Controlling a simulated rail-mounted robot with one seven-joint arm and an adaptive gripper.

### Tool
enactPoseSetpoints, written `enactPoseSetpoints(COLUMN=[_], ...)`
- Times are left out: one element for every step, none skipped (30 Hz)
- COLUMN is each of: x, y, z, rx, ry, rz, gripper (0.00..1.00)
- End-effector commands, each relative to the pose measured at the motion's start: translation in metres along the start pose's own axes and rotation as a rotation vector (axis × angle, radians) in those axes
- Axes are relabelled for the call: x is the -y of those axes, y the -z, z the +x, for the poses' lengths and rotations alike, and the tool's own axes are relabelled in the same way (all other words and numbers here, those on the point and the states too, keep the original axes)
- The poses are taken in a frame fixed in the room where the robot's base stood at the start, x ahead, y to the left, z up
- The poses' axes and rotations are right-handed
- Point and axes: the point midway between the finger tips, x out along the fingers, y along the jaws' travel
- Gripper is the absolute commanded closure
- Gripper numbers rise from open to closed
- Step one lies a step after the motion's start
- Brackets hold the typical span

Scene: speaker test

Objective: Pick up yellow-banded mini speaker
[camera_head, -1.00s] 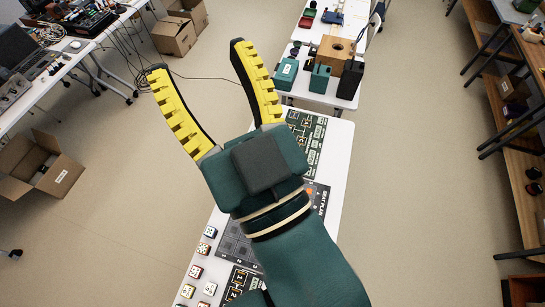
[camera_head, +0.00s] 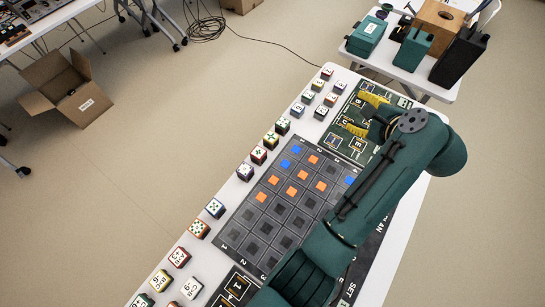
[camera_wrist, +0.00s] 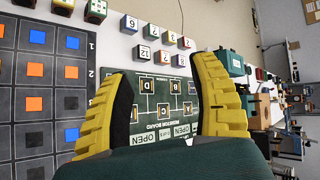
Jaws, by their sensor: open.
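My gripper (camera_head: 364,113) is over the green board (camera_head: 340,140) at the table's far end, right of the cubes. In the wrist view, my gripper (camera_wrist: 163,75) has its yellow fingers spread wide, with the board between and beyond them and nothing held.
A grey grid board (camera_head: 262,225) with orange and blue squares lies mid-table. A second table holds a green case (camera_head: 366,36), a wooden box (camera_head: 440,20) and a black box (camera_head: 460,55). An open carton (camera_head: 80,100) is on the floor at left.

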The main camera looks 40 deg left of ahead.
Motion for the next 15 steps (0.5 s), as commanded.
enactPoseSetpoints(x=[-0.048,-0.065,-0.085,-0.099,-0.112,-0.127,-0.135,-0.144,-0.151,-0.156,-0.159,-0.162,-0.164,-0.165,-0.166], y=[0.009,0.008,0.005,0.002,-0.001,-0.005,-0.009,-0.012,-0.017,-0.019,-0.022,-0.025,-0.027,-0.029,-0.032], z=[0.041,0.054,0.071,0.081,0.090,0.100,0.106,0.111,0.115,0.117,0.119,0.120,0.121,0.122,0.125], rx=[0.078,0.125,0.186,0.227,0.267,0.313,0.344,0.372,0.403,0.422,0.438,0.454,0.462,0.467,0.471], ry=[-0.048,-0.079,-0.120,-0.150,-0.182,-0.221,-0.247,-0.272,-0.301,-0.319,-0.335,-0.350,-0.358,-0.365,-0.370], rz=[0.123,0.200,0.301,0.374,0.443,0.528,0.585,0.637,0.696,0.732,0.761,0.792,0.808,0.820,0.827], gripper=[0.39,0.39,0.39,0.39,0.39,0.39,0.39,0.39,0.39,0.39,0.39,0.39,0.39,0.39,0.39])
